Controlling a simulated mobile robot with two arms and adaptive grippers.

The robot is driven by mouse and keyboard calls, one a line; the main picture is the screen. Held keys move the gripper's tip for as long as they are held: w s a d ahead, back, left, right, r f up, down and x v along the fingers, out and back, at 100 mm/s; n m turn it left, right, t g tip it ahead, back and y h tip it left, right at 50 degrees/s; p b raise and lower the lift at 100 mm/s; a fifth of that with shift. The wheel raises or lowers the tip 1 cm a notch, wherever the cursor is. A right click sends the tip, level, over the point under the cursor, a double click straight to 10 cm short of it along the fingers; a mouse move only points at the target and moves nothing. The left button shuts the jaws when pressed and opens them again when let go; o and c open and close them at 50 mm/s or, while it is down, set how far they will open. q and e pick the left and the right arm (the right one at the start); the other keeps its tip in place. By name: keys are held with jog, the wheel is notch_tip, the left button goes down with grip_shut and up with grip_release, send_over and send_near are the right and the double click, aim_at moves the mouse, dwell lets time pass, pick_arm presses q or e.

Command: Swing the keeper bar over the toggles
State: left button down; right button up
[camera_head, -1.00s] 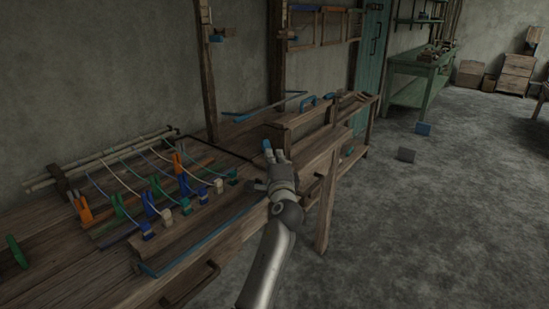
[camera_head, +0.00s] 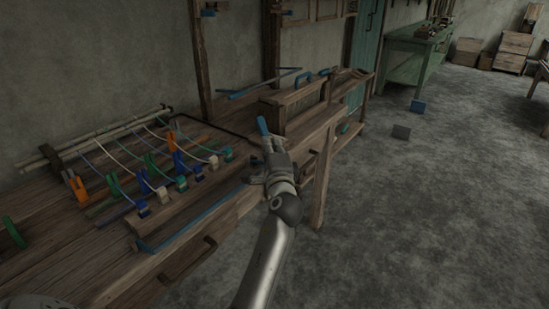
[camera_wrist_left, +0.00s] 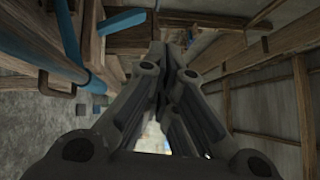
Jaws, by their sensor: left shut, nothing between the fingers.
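The toggles are small blue, green and pale blocks (camera_head: 182,183) on pale cords, in a row along the front of the loom bed. A long blue bar (camera_head: 195,226) lies in front of them, along the front edge; I take it as the keeper bar, but cannot be sure. It does not lie over the toggles. My left gripper (camera_head: 270,143) is shut and empty, beyond the right end of the row. A short upright blue handle (camera_head: 263,126) shows just at its fingertips; contact is unclear. The wrist view shows the dark fingers (camera_wrist_left: 168,62) closed together, with a blue tube (camera_wrist_left: 42,45) at left.
Orange pegs (camera_head: 75,186) and a green peg (camera_head: 14,232) stand on the bench (camera_head: 60,262) at left. A wooden post (camera_head: 323,180) stands right of my arm.

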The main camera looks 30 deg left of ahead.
pick_arm(q)
jog(key=v, duration=0.6)
jog(key=shift+s+d, duration=0.25)
jog(key=shift+s, duration=0.05)
jog(key=shift+f, duration=0.1)
